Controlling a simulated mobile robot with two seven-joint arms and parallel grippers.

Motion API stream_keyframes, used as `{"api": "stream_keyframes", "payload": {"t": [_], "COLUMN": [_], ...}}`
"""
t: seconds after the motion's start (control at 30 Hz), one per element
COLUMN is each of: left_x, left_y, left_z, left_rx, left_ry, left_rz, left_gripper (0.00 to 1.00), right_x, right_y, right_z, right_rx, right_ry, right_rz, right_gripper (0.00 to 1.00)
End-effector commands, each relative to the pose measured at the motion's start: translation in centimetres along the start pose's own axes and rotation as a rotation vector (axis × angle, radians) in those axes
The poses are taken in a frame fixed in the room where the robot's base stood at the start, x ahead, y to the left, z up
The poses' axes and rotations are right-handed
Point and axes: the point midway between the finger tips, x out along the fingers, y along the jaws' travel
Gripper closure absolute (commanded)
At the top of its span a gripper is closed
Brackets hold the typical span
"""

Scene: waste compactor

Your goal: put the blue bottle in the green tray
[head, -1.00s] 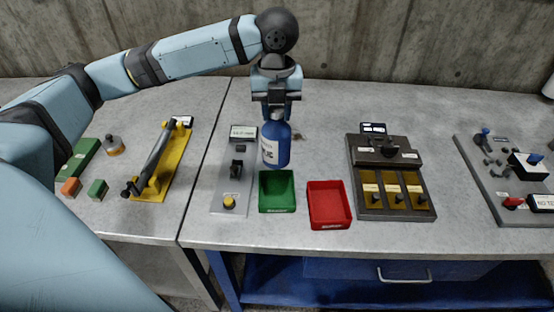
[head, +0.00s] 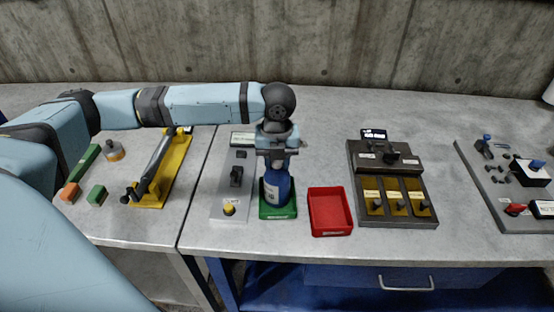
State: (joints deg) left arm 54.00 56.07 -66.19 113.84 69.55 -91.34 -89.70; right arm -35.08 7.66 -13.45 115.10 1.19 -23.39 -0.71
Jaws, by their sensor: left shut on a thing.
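The blue bottle (head: 278,186) with a white label stands upright in the green tray (head: 279,213). Its body hides most of the tray's inside, and only the tray's front wall and edges show. My left gripper (head: 277,155) is above the tray, pointing down, and is shut on the top of the bottle. Whether the bottle's base rests on the tray floor is hidden by the front wall. My right gripper is not in view.
A red tray (head: 345,228) stands empty just right of the green tray. A grey switch panel (head: 231,187) is close on the left. A dark panel with yellow slots (head: 397,190) is further right. Bare table lies in front.

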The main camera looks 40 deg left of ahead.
Motion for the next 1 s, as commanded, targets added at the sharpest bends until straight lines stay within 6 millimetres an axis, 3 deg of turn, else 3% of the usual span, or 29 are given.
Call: {"api": "stream_keyframes", "payload": {"t": [0.17,0.2,0.3,0.63,0.77,1.0], "left_x": [0.1,0.3,0.2,0.0,-1.8,-7.0], "left_y": [0.0,0.0,0.0,0.0,-0.1,-0.1], "left_z": [0.0,0.0,0.0,0.0,0.1,0.1], "left_rx": [0.0,0.0,0.0,0.0,0.0,0.001], "left_ry": [0.0,0.0,0.0,-0.001,-0.003,-0.003], "left_rz": [0.0,0.0,0.0,-0.001,-0.003,-0.003], "left_gripper": [1.0,0.62,0.41,0.41,0.41,0.41], "right_x": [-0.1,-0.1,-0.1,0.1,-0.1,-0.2], "right_y": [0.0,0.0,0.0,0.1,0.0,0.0], "right_z": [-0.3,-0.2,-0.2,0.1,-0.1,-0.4], "right_rx": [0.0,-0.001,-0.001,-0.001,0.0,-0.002], "right_ry": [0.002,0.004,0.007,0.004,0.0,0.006], "right_rz": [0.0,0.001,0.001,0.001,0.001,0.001], "right_gripper": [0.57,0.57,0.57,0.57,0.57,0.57]}}
